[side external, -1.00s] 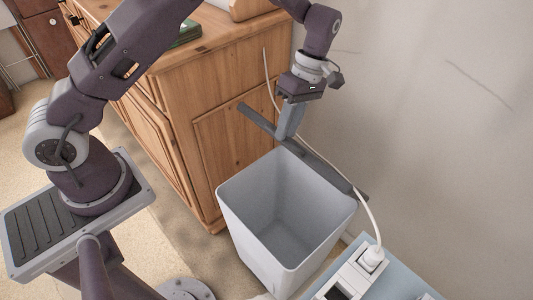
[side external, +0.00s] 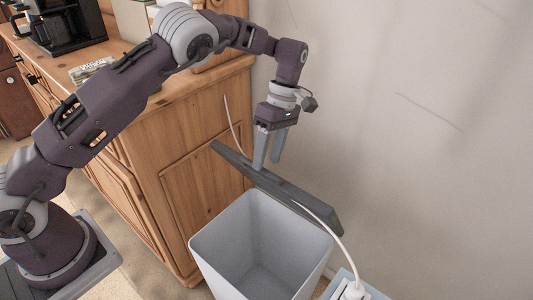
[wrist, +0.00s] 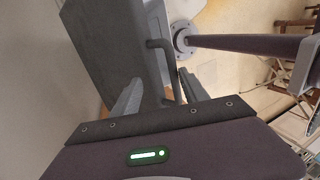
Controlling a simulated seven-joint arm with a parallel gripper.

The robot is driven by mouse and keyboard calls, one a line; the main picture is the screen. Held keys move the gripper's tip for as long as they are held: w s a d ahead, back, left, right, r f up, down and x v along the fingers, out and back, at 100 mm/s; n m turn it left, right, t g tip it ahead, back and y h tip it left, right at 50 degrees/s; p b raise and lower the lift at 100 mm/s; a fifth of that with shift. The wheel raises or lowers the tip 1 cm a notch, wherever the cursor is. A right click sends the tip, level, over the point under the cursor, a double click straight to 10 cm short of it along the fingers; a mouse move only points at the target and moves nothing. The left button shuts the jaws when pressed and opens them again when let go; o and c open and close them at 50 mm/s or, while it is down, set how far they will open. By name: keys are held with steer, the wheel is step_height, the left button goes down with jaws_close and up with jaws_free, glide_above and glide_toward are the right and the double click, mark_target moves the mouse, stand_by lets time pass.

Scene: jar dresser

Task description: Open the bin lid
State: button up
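The light grey bin (side external: 225,240) stands on the floor with its mouth open upward. Its dark grey lid (side external: 300,200) is swung up at the back, seen nearly edge-on. In the wrist view the lid (wrist: 100,45) is a broad dark panel at upper left. A bent grey bar (wrist: 166,62) shows beside it, between my fingers in the picture. My gripper (side external: 267,165) is above the lid's upper edge, pointing down, with a gap between its fingers. It also shows open in the wrist view (wrist: 158,77). Contact with the lid cannot be told.
A wooden dresser (side external: 180,150) stands left of the bin, with a coffee machine (side external: 70,25) on top. The wall (side external: 430,150) is close behind. A white cable (side external: 335,235) runs past the lid to a blue surface (side external: 360,285) at the lower right.

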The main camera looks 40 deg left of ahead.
steer(key=shift+w+a, duration=0.1)
steer(key=shift+w, duration=0.05)
steer(key=v, duration=0.7)
steer(key=shift+r, duration=0.1)
steer(key=s+t, duration=0.7)
steer(key=x, duration=0.6)
steer(key=shift+w+a, duration=0.15)
steer(key=shift+a, duration=0.05)
steer(key=shift+r, duration=0.1)
